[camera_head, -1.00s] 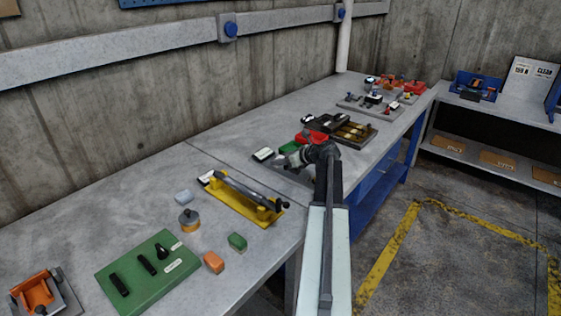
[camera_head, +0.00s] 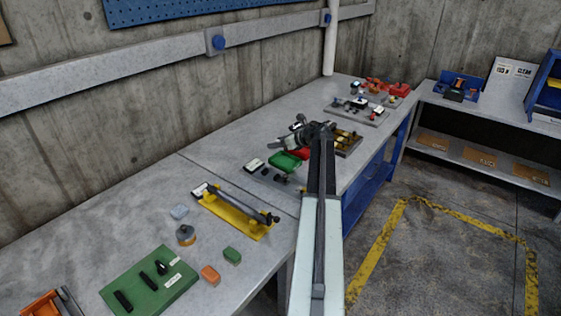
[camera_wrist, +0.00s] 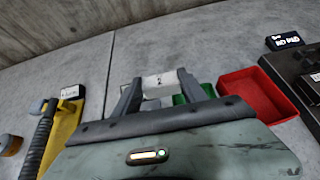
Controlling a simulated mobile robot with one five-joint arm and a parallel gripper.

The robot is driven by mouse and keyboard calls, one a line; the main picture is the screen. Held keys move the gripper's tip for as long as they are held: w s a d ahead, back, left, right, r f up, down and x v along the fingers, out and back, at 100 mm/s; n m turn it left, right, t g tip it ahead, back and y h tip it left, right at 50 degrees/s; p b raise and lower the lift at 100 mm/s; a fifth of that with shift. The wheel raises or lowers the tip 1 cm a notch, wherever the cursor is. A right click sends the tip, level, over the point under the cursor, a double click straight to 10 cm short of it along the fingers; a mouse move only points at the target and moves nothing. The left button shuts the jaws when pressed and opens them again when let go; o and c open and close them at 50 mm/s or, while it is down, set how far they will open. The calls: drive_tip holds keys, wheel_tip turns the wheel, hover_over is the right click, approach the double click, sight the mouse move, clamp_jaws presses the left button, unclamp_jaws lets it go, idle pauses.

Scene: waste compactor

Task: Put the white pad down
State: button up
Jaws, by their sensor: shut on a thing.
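In the wrist view, my gripper (camera_wrist: 160,88) is shut on the white pad (camera_wrist: 158,80), a small white block with a dark mark between the two grey fingers. A green tray (camera_wrist: 193,94) shows partly behind the right finger, and a red tray (camera_wrist: 257,92) lies right of it. In the head view, my gripper (camera_head: 280,144) is above the bench near the green tray (camera_head: 285,162) and the red tray (camera_head: 300,153). The pad is too small to make out there.
A yellow fixture with a dark bar (camera_head: 237,212) stands nearer on the bench (camera_head: 160,215). A dark slotted block (camera_head: 348,141) is beyond the trays. The concrete wall (camera_head: 130,125) runs along the back. Bare bench lies between the trays and the wall.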

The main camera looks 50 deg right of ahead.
hover_over(287, 164)
wheel_tip(287, 164, down, 11)
drive_tip(key=b, duration=1.1)
drive_tip(key=shift+s, duration=0.1)
drive_tip(key=shift+r+p, duration=0.25)
drive_tip(key=shift+p, duration=0.05)
drive_tip(key=shift+f, duration=0.25)
drive_tip(key=o, duration=1.2)
drive_tip(key=shift+o, duration=0.2)
drive_tip(key=shift+r, duration=0.1)
